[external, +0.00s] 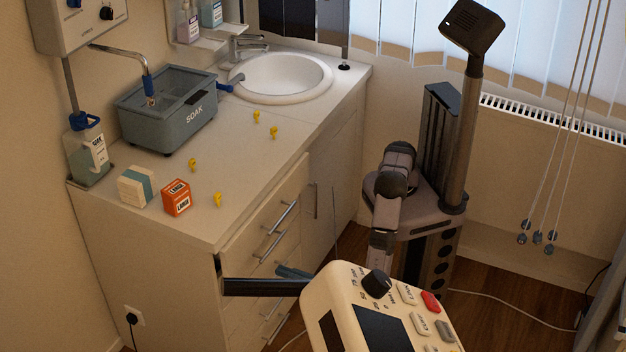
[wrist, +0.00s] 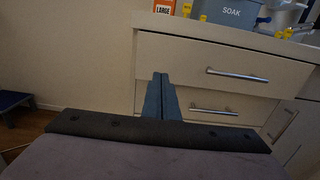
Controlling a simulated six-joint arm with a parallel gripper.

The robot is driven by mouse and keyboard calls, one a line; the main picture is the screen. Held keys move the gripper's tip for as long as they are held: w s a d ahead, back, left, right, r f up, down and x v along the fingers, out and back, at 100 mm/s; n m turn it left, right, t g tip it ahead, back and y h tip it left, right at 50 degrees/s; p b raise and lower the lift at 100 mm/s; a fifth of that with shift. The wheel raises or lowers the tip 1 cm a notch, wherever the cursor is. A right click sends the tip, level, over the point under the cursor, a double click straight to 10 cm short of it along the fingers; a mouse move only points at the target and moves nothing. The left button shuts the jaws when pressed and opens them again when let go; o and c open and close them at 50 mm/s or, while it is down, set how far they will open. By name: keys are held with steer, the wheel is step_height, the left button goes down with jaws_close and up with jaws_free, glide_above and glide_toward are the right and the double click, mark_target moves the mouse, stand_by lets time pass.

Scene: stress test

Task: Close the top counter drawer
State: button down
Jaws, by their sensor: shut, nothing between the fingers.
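The top counter drawer (external: 262,217) has a pale front with a metal bar handle (external: 283,217). A narrow dark gap shows at its left end, so its front seems to stand slightly out from the cabinet. In the wrist view the drawer front (wrist: 180,63) spans the upper middle, with its handle (wrist: 237,76) to the right of my fingers. My gripper (wrist: 161,78) has its blue fingers together and empty, pointing at the lower left part of this front. I cannot tell whether they touch it. In the external view my gripper (external: 293,272) is partly hidden behind a cream control panel.
The counter (external: 240,180) bears a grey SOAK tub (external: 170,115), an orange box (external: 176,198), a white-blue box (external: 137,187), several yellow clips and a sink (external: 280,77). The cream control panel (external: 350,290) stands in the foreground. More drawers lie below.

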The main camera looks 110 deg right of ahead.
mark_target(238, 253)
steer(key=p+x, duration=0.1)
steer(key=x, duration=1.1)
steer(key=shift+w+d, duration=0.1)
steer(key=shift+w+d, duration=0.1)
steer(key=x, duration=0.3)
steer(key=shift+w+d, duration=0.25)
steer(key=shift+d, duration=0.05)
steer(key=shift+w+d, duration=0.2)
steer(key=shift+r, duration=0.15)
steer(key=shift+a, duration=0.1)
steer(key=v, duration=1.4)
steer(key=shift+s+b, duration=0.2)
steer(key=shift+b, duration=0.25)
steer(key=shift+a, duration=0.1)
